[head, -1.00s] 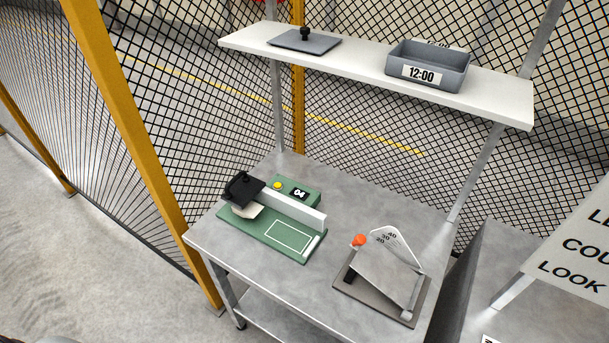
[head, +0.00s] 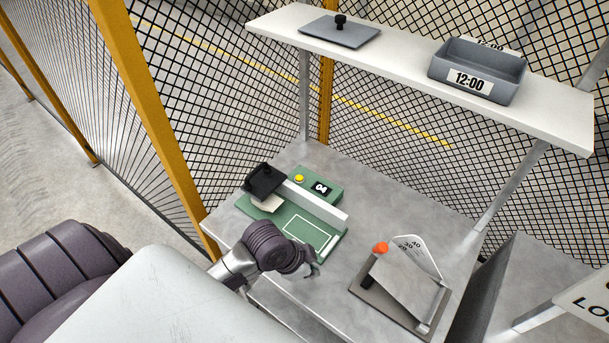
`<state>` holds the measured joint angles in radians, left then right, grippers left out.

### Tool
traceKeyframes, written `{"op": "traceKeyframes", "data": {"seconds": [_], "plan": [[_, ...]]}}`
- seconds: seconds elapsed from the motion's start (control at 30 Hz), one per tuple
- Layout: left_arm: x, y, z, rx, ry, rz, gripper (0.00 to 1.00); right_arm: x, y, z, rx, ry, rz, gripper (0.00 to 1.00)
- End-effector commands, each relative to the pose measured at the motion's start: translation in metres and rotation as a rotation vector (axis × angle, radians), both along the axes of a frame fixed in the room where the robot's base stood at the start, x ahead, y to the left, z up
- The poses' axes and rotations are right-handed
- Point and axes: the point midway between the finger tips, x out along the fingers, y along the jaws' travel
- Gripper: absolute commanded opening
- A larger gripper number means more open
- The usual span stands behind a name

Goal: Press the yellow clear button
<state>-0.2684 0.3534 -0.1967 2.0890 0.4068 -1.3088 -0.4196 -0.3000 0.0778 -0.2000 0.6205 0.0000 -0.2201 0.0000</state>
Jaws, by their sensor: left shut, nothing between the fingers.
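My left arm hides part of the device's front and of the table edge. My right gripper is not in view.
The grey table (head: 390,195) also holds a tilted plate stand (head: 402,285) with an orange knob. A white shelf (head: 400,50) above carries a grey bin (head: 478,70) and a flat plate with a black knob (head: 340,31). Mesh fencing stands behind and left.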

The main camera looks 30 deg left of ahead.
Motion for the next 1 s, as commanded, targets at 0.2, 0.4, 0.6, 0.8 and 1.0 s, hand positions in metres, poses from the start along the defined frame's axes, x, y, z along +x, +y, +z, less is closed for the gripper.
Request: {"op": "traceKeyframes", "data": {"seconds": [0.2,0.4,0.6,0.8,1.0], "plan": [[0.086,0.037,0.01,0.021,-0.144,-0.291,0.0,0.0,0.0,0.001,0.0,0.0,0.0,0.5],[0.156,0.092,0.038,0.052,-0.282,-0.408,0.0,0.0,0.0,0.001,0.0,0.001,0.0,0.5],[0.205,0.149,0.073,0.097,-0.401,-0.427,0.0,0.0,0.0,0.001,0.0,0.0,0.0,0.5],[0.231,0.184,0.098,0.131,-0.473,-0.418,0.0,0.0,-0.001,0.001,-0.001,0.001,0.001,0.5],[0.236,0.194,0.105,0.141,-0.492,-0.414,0.0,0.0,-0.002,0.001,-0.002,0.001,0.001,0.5]]}}
